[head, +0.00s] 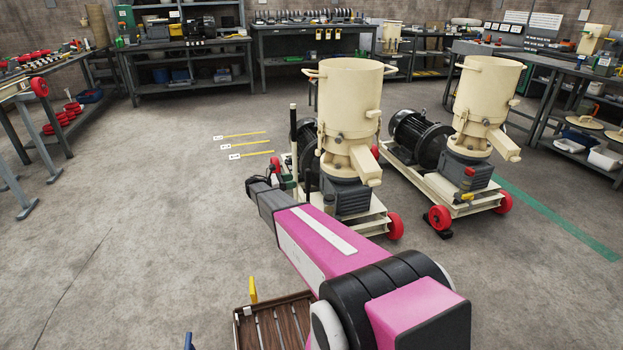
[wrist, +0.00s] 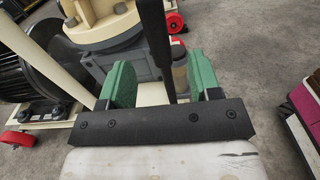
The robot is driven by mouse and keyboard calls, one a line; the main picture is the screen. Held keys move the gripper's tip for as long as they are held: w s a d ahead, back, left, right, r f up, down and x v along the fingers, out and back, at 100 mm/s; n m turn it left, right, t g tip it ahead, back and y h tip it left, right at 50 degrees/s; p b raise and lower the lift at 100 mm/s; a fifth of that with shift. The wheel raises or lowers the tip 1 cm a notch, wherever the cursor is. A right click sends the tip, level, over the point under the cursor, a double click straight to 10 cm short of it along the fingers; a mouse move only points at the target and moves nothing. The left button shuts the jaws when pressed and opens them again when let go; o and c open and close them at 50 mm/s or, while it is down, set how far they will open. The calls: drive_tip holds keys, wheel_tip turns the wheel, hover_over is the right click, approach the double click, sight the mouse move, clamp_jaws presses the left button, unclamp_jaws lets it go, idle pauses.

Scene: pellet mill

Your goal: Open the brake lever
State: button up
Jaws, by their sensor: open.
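The brake lever appears to be the upright black rod (wrist: 156,40) in the wrist view, with a thicker upper part. My gripper (wrist: 158,78) is open, with one green finger pad on either side of the rod. Gaps show between the rod and both pads, so it is not clamped. The lever's lower end is hidden behind the gripper's black crossbar. In the head view my gripper is beside the left pellet mill (head: 349,95), mostly hidden by my pink arm. A dark upright rod (head: 308,165) stands there, in front of the mill's motor.
A second pellet mill (head: 487,90) stands to the right. Yellow-handled tools (head: 248,155) lie on the floor behind my gripper. A brown tray (head: 270,325) is close to my arm. Workbenches (head: 190,50) line the walls.

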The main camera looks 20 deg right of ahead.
drive_tip(key=d, duration=1)
drive_tip(key=shift+w+d, duration=0.2)
drive_tip(key=shift+d, duration=0.1)
clamp_jaws()
drive_tip(key=s+f+m, duration=0.2)
drive_tip(key=s+m, duration=0.1)
drive_tip(key=s, duration=0.5)
drive_tip(key=s+f+m, duration=0.2)
drive_tip(key=s+m, duration=0.1)
drive_tip(key=s, duration=0.6)
drive_tip(key=shift+s+f, duration=0.2)
drive_tip(key=shift+f, duration=0.2)
unclamp_jaws()
drive_tip(key=shift+w, duration=0.15)
